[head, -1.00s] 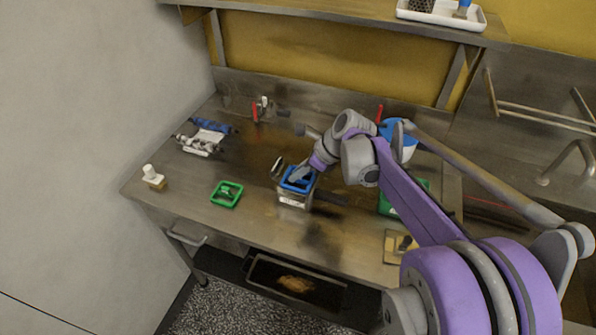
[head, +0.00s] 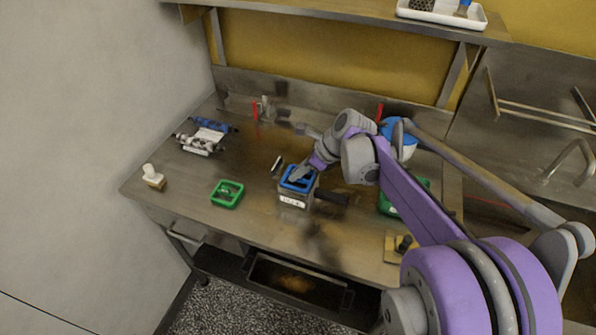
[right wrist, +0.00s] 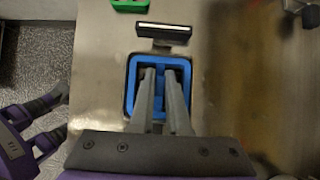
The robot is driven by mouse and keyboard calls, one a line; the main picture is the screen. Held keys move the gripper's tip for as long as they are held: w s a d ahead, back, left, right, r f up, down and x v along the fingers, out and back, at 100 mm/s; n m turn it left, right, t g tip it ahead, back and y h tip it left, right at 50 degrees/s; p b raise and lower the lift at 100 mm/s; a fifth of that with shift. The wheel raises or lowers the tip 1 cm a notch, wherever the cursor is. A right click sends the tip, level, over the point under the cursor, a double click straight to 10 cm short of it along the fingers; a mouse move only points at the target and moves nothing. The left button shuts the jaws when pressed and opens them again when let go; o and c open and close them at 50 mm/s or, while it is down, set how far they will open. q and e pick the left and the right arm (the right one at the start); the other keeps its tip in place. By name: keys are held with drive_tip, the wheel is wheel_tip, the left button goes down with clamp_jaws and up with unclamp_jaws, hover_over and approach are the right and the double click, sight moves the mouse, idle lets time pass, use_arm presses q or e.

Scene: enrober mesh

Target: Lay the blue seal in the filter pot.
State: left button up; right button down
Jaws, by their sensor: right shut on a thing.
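The blue seal (head: 289,184) is a square blue frame with a bar across its middle. It is at the mouth of the filter pot (head: 292,203), a metal pot with a white label and a dark handle to the right. My right gripper (head: 296,178) is shut on the seal from above. In the right wrist view the fingertips (right wrist: 163,73) close on the middle bar of the seal (right wrist: 133,85), and the seal lies within the pot's dark rim. I cannot tell whether it rests fully on the pot.
A green square frame (head: 227,194) lies left of the pot. A small black and white item (head: 277,165) stands close behind it. A white-topped block (head: 152,177) is at the left edge. A green container (head: 388,206) and a blue-and-white tub (head: 408,150) stand right, near my arm.

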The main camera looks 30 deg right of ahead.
use_arm(q)
drive_tip(key=shift+s+f+b, duration=0.15)
drive_tip(key=shift+f+b, duration=0.15)
drive_tip(key=shift+f, duration=0.15)
use_arm(e)
drive_tip(key=shift+f, duration=0.55)
drive_tip(key=c, duration=0.8)
unclamp_jaws()
drive_tip(key=shift+r, duration=0.1)
drive_tip(key=shift+r+p, duration=1.85)
drive_tip(key=shift+r, duration=1.65)
use_arm(q)
drive_tip(key=r, duration=0.1)
drive_tip(key=w+r, duration=0.1)
drive_tip(key=r, duration=0.1)
drive_tip(key=w+r, duration=0.1)
drive_tip(key=r, duration=0.1)
drive_tip(key=shift+s, duration=0.1)
